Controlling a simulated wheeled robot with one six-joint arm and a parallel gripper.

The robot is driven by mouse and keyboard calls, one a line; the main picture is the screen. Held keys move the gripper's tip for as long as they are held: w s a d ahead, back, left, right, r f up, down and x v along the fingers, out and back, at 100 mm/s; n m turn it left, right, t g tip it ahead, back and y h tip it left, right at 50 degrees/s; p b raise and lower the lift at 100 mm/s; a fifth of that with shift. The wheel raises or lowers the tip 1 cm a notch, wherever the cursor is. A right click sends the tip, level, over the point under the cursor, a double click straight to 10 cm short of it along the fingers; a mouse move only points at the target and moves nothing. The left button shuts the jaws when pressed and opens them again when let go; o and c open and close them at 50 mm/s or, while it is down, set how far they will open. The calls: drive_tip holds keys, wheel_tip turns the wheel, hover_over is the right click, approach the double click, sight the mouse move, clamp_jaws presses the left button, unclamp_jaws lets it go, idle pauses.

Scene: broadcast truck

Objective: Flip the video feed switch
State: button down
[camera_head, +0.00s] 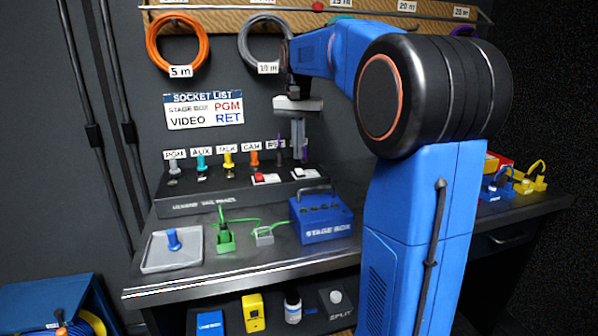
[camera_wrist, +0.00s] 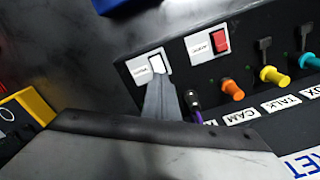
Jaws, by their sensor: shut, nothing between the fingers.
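The black panel (camera_head: 190,208) on the workbench carries two rocker switches. The white rocker switch (camera_head: 303,173) is at the right; the red rocker switch (camera_head: 265,178) is left of it. In the wrist view the white switch (camera_wrist: 156,63) and red switch (camera_wrist: 221,42) each have a small label too blurred to read surely, so I cannot confirm which is the video feed switch. My gripper (camera_head: 298,156) points down above the panel's right end, shut and empty. In the wrist view its fingertips (camera_wrist: 158,80) overlap the white switch's lower edge; I cannot tell whether they touch.
Coloured plugs stand behind the switches, including an orange plug (camera_wrist: 232,90) and a purple-marked plug (camera_wrist: 195,105) close beside my fingers. A blue stage box (camera_head: 322,218) sits in front of the panel. A grey tray (camera_head: 155,262) lies at the bench's left.

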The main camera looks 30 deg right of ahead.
drive_tip(key=shift+r, duration=1.85)
